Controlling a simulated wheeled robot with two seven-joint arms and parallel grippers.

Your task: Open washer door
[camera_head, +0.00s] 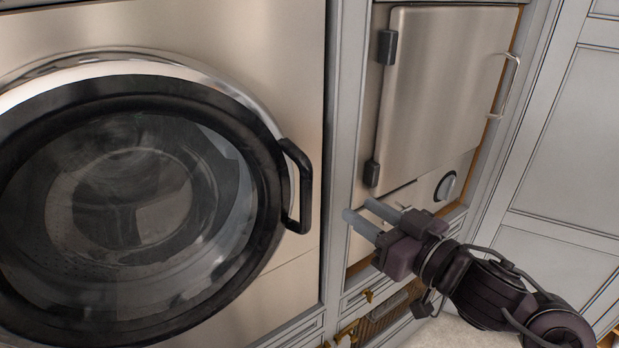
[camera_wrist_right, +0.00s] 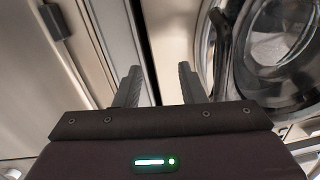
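The washer door (camera_head: 140,195) is a round dark-rimmed glass door that looks closed, at the left of the head view. Its black handle (camera_head: 303,187) stands on the door's right edge. In the right wrist view the door (camera_wrist_right: 285,50) is at the right, with its handle (camera_wrist_right: 222,50) near the top. My right gripper (camera_head: 357,212) is to the right of the handle, apart from it, with its fingers pointing left. In the right wrist view the gripper (camera_wrist_right: 158,85) shows its two fingers spread with nothing between them. My left gripper is not in view.
A steel cabinet door (camera_head: 440,95) with hinges on its left and a bar handle (camera_head: 506,85) on its right is beside the washer. A knob (camera_head: 446,186) sits below it. A grey frame post (camera_head: 343,130) separates them. Open space lies in front of the washer.

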